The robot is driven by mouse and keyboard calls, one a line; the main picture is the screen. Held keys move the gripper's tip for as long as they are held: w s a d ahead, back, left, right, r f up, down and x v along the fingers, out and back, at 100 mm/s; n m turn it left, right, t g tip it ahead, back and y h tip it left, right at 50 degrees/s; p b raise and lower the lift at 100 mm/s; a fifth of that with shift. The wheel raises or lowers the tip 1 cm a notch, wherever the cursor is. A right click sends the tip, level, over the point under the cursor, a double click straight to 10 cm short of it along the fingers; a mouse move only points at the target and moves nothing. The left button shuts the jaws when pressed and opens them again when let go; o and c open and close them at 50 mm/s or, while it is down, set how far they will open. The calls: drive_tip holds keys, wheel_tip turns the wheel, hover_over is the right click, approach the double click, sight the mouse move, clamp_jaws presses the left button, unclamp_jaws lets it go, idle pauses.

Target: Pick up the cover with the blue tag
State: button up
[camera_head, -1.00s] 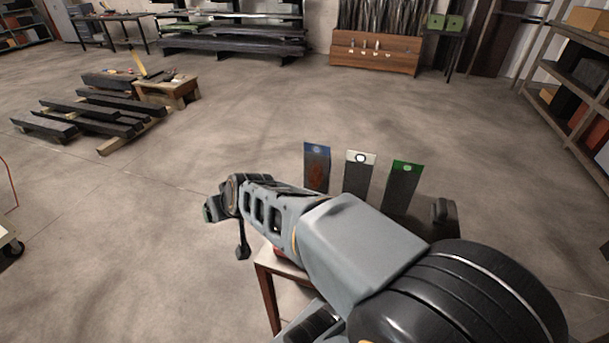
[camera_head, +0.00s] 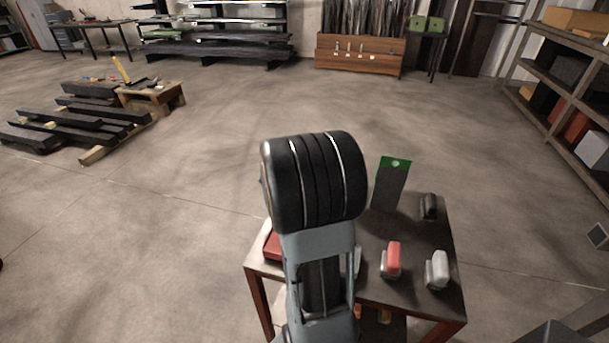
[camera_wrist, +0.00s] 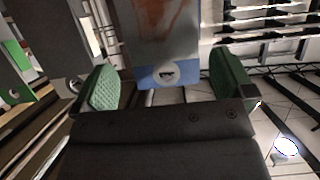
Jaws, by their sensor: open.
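The cover with the blue tag (camera_wrist: 162,77) shows in the wrist view as a grey, rust-stained panel, its blue end with a round mark towards my gripper. My gripper (camera_wrist: 160,66) is open, with one green-padded finger on each side of this cover. A gap shows left of it; whether the right pad touches it I cannot tell. In the head view my arm hides this cover and my gripper. The cover with the green tag (camera_head: 390,185) stands upright to the right of my arm.
The small table (camera_head: 453,255) carries a red-topped object (camera_head: 391,260), a pale grey object (camera_head: 437,270) and a dark one (camera_head: 429,206), right of my arm. Dark beams (camera_head: 80,118) lie at far left. Shelves (camera_head: 565,100) stand at right. Floor between is open.

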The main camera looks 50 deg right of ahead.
drive_tip(key=x, duration=0.7)
drive_tip(key=shift+a+f, duration=0.1)
drive_tip(key=shift+a, duration=0.05)
drive_tip(key=c, duration=1.4)
drive_tip(key=shift+r, duration=0.2)
